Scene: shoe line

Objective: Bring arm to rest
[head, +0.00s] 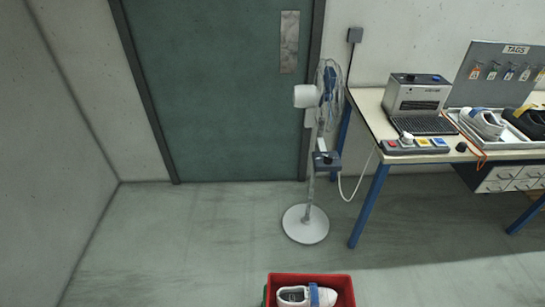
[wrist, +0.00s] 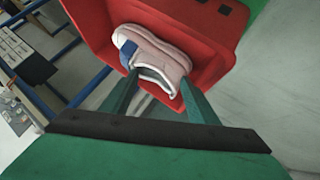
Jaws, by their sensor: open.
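My gripper (wrist: 159,78) shows only in the wrist view, with its two dark green fingers spread apart. It points at a red crate (wrist: 212,28), which also shows at the bottom edge of the head view (head: 341,284). My arm does not show in the head view.
A workbench (head: 372,108) with blue legs stands at the right. It bears a grey machine (head: 417,92), a button panel (head: 414,146) and a tray with shoes. A pedestal fan (head: 305,224) stands beside it before a green door (head: 215,90). The floor at left is clear.

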